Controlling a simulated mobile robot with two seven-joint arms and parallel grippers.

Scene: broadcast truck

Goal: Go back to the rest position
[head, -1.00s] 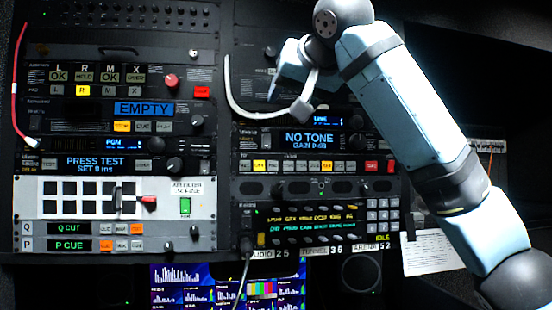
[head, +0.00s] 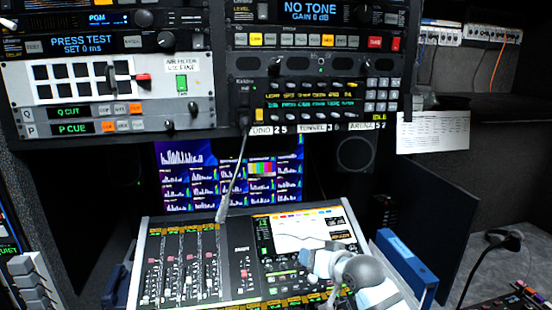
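My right arm shows low in the head view, in front of the mixing console (head: 145,262). Its pale blue and grey end, with my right gripper (head: 312,262), is over the right part of the console, below the console's screen (head: 300,228). The fingers are small and partly hidden by the wrist, so I cannot tell whether they are open or shut. I see nothing clearly held. My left gripper is not in view.
The equipment rack (head: 225,70) stands above the console, with a monitor (head: 180,180) below it. A blue binder (head: 405,258) stands right of the console. A paper sheet (head: 432,132) hangs at right.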

